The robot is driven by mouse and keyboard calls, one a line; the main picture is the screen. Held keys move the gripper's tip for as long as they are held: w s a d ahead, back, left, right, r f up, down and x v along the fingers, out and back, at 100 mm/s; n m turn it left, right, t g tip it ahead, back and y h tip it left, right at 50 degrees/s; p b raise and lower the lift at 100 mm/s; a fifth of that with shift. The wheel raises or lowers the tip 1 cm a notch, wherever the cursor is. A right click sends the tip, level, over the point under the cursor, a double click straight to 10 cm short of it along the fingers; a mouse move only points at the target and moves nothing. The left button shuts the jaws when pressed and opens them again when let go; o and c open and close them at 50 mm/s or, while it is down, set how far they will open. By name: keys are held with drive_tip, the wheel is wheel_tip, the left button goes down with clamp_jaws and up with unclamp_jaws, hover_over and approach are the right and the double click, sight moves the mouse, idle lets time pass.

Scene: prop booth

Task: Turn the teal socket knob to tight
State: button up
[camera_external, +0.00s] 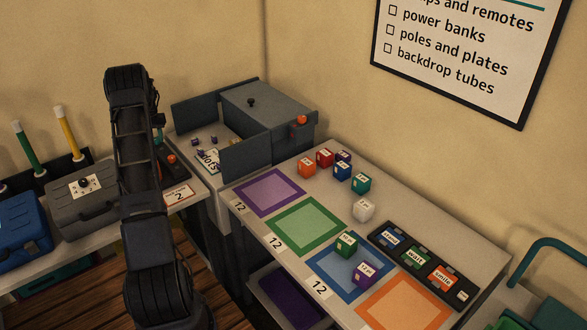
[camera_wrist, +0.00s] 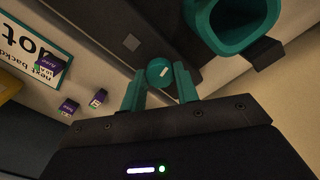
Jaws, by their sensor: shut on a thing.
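The teal socket knob (camera_wrist: 160,72), round with a short white mark, sits on a dark panel in the wrist view. The mark slants up to the right. My gripper (camera_wrist: 159,78) has one teal finger on each side of the knob and is shut on it. A larger teal ring-shaped socket (camera_wrist: 235,22) lies to the upper right of the knob. In the external view my arm hides the knob and the gripper. A dark panel with an orange-red knob (camera_external: 171,158) shows just right of my arm there. I cannot read any tight marking.
A grey box (camera_external: 265,110) with an open-topped bin stands right of the panel. Grey (camera_external: 82,205) and blue (camera_external: 22,228) cases and upright poles stand to the left. The right table holds coloured squares, several small cubes and a black label tray (camera_external: 470,292).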

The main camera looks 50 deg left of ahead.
drive_tip(key=m, duration=0.6)
drive_tip(key=shift+m, duration=0.3)
idle(0.5)
drive_tip(key=o, duration=1)
drive_tip(key=shift+c, duration=0.2)
drive_tip(key=shift+r, duration=0.1)
wheel_tip(320, 180, up, 11)
drive_tip(key=shift+f, duration=0.2)
